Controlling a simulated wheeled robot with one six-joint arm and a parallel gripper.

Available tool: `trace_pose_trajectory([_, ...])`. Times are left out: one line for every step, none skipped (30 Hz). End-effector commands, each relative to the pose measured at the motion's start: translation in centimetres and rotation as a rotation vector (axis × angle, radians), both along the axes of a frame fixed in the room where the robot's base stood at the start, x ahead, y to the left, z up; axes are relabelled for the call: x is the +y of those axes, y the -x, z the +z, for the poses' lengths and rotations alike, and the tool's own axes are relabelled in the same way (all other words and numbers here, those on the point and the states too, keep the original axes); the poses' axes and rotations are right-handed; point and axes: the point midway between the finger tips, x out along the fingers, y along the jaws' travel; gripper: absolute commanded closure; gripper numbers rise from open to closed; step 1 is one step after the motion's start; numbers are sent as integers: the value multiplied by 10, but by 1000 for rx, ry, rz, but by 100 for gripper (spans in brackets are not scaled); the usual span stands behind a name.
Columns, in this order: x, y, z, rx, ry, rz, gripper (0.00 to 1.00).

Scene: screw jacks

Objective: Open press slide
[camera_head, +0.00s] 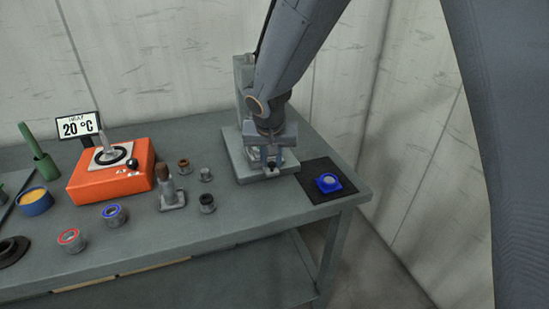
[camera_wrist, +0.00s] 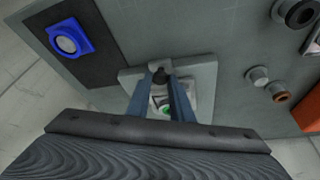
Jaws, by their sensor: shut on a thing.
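The grey press (camera_head: 236,158) stands at the back right of the bench, with a flat base and an upright column behind my arm. Its base plate also shows in the wrist view (camera_wrist: 204,80). A small dark knob (camera_wrist: 160,76) sits at the front of the press slide. My gripper (camera_head: 271,160) reaches down over the press, and its two blue-grey fingers (camera_wrist: 162,88) are shut on the knob. A green spot (camera_wrist: 166,111) shows on a light part between the fingers. My gripper and arm hide much of the slide and column.
A blue block (camera_head: 328,183) lies on a black mat (camera_head: 318,200) right of the press. Several small rings and cups, a grey stand (camera_head: 172,196) and an orange heater (camera_head: 88,182) stand left. The bench's right edge is close, with a wall behind.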

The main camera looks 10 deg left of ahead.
Motion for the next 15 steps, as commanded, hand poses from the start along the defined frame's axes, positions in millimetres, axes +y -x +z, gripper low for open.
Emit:
trace_pose_trajectory([0,0,1,-1,-1,0,100])
trace_pose_trajectory([0,0,1,-1,-1,0,75])
trace_pose_trajectory([0,0,1,-1,-1,0,68])
trace_pose_trajectory([0,0,1,-1,-1,0,63])
trace_pose_trajectory([0,-1,1,-1,-1,-1,62])
trace_pose_trajectory([0,-1,1,-1,0,-1,62])
trace_pose_trajectory([0,-1,1,-1,-1,-2,62])
trace_pose_trajectory([-1,-1,0,-1,-1,-2,62])
trace_pose_trajectory([-1,-1,0,-1,-1,-2,62])
trace_pose_trajectory([-1,-1,0,-1,-1,-2,62])
trace_pose_trajectory([-1,-1,0,-1,-1,-3,62])
trace_pose_trajectory([-1,-1,0,-1,-1,-3,62])
trace_pose_trajectory([-1,-1,1,-1,-1,-3,62])
trace_pose_trajectory([-1,-1,1,-1,-1,-3,62])
trace_pose_trajectory([-1,0,3,-1,-1,-3,62])
